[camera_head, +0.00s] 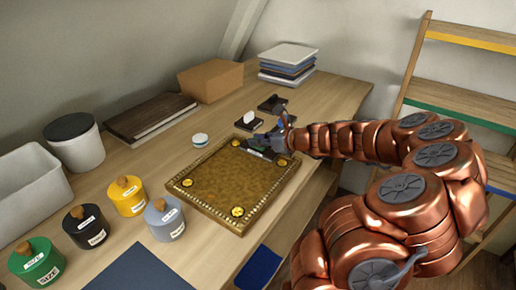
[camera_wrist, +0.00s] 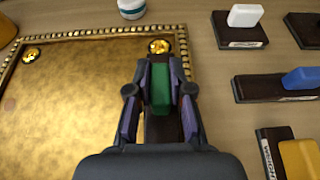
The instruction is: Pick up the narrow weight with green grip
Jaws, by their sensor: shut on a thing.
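The narrow weight with the green grip (camera_wrist: 160,92) has a dark base and sits between my gripper's fingers in the wrist view. My gripper (camera_wrist: 160,74) is shut on the green grip from both sides. In the head view, my gripper (camera_head: 279,140) is over the far right corner of the gilt tray, with the dark weight (camera_head: 259,149) at its fingers. The fingers and palm hide part of the weight. I cannot tell whether its base touches the tray.
The gilt tray (camera_head: 225,190) has a raised beaded rim and gold corner studs. Beside it are dark-based weights with white (camera_wrist: 245,15), blue (camera_wrist: 301,78) and yellow (camera_wrist: 299,158) grips. Several labelled canisters (camera_head: 126,196) stand at left; a small white jar (camera_head: 200,140) stands behind the tray.

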